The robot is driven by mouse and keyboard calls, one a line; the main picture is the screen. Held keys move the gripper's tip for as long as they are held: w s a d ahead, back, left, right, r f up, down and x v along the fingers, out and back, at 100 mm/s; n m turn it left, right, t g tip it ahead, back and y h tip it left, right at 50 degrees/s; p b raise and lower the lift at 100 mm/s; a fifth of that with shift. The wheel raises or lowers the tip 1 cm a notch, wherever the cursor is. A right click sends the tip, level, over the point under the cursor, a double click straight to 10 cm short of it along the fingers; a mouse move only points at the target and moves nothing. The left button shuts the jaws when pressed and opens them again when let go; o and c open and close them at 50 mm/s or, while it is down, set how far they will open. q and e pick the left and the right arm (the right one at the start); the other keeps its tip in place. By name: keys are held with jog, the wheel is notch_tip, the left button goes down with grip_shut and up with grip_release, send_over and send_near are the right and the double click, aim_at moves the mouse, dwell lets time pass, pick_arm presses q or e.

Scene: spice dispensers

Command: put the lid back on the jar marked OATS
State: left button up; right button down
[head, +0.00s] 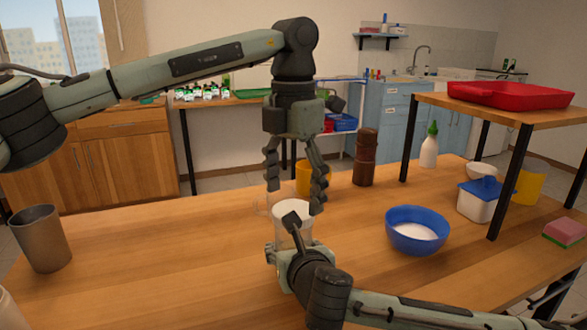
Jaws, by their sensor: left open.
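I cannot tell whether that top is a lid or the jar's contents. No OATS marking is readable. My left gripper (295,200) points down, open and empty, with its fingers just above and around the jar's top in the picture. My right gripper (281,237) comes in low from the right, its spread fingers in front of the jar and hiding part of it. Whether they grip it is unclear.
A blue bowl (402,238) with white contents is right of the jar. A brown mill (365,158), yellow container (305,180) and white bottle (429,150) stand behind. A grey cup (42,240) is at left. A raised shelf (560,118) with a red tray (510,97) is at right. The left-centre table is clear.

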pick_arm(q)
jog(key=shift+f, duration=1.35)
jog(key=shift+c, duration=0.2)
jog(key=c, duration=1.2)
jog(key=shift+o, duration=0.2)
jog(key=shift+m, duration=0.8)
jog(key=o, duration=1.3)
jog(key=shift+r, duration=0.1)
jog(key=shift+r, duration=2.2)
